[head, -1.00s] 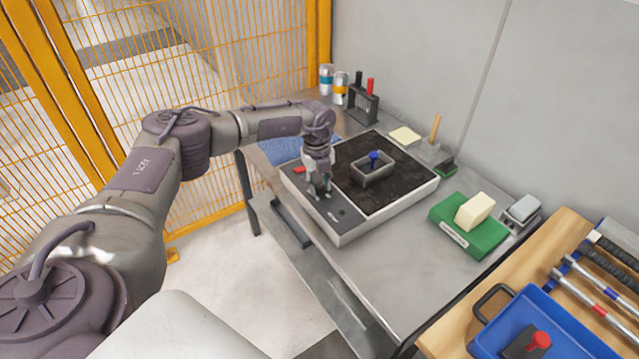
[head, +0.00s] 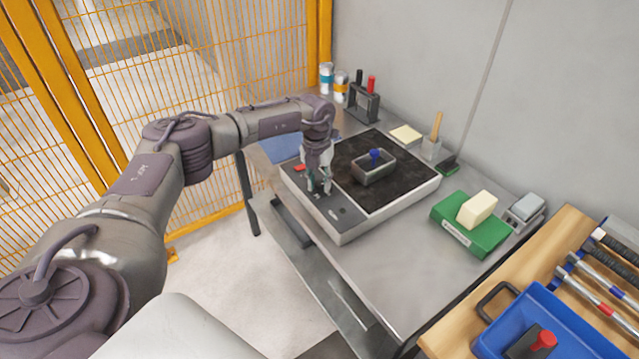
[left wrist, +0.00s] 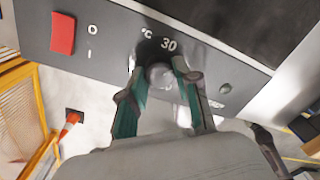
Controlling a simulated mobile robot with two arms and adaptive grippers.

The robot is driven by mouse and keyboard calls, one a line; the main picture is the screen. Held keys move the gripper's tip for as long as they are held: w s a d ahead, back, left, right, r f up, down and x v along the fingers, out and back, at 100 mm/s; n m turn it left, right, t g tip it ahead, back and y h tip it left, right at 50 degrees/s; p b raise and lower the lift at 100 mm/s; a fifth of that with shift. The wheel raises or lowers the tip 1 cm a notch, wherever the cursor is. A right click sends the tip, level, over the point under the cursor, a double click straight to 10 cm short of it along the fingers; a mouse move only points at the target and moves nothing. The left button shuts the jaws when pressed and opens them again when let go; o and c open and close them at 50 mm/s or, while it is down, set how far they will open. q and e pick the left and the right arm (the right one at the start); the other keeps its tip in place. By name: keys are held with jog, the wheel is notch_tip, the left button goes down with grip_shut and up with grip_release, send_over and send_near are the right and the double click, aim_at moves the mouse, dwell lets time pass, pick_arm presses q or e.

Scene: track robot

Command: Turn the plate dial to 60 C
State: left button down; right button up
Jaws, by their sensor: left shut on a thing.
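The plate (head: 345,237) is a light grey box with a black top and a dark front control panel (head: 347,214). The dial (left wrist: 160,76) is a round grey knob on that panel, with "°C" and "30" printed beside it. The pointer mark on the dial cannot be made out. My left gripper (head: 318,188) points down at the panel; in the left wrist view its teal-padded fingers are shut on the dial, one on each side. The gripper hides the dial in the head view. My right gripper is out of view.
A red switch (left wrist: 63,33) sits beside the dial. A grey tray (head: 372,178) with a blue-topped thing stands on the plate's black top. A green box (head: 457,238) with a cream block stands right of the plate. A yellow mesh fence (head: 230,60) stands behind my left arm.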

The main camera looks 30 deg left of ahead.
pick_arm(q)
jog(key=m+b, duration=0.1)
jog(key=m, duration=0.3)
jog(key=shift+w+m+b, duration=0.1)
jog(key=shift+m+b, duration=0.2)
jog(key=m+b, duration=0.1)
jog(key=m, duration=0.3)
jog(key=shift+a+m+b, duration=0.1)
jog(key=shift+m+b, duration=0.2)
jog(key=shift+b, duration=0.05)
jog(key=m+b, duration=0.1)
jog(key=m, duration=0.3)
jog(key=shift+w+m+g, duration=0.1)
jog(key=shift+m+g, duration=0.2)
jog(key=m+b, duration=0.1)
jog(key=m, duration=0.2)
jog(key=shift+m, duration=0.3)
jog(key=m+b, duration=0.1)
jog(key=m, duration=0.2)
jog(key=shift+m+y, duration=0.3)
jog(key=m, duration=0.4)
jog(key=shift+w+r+m+b, duration=0.1)
jog(key=shift+m+b, duration=0.2)
jog(key=shift+b, duration=0.1)
jog(key=m, duration=0.4)
jog(key=shift+m, duration=0.3)
jog(key=shift+m+y+b, duration=0.3)
jog(key=shift+m, duration=1.6)
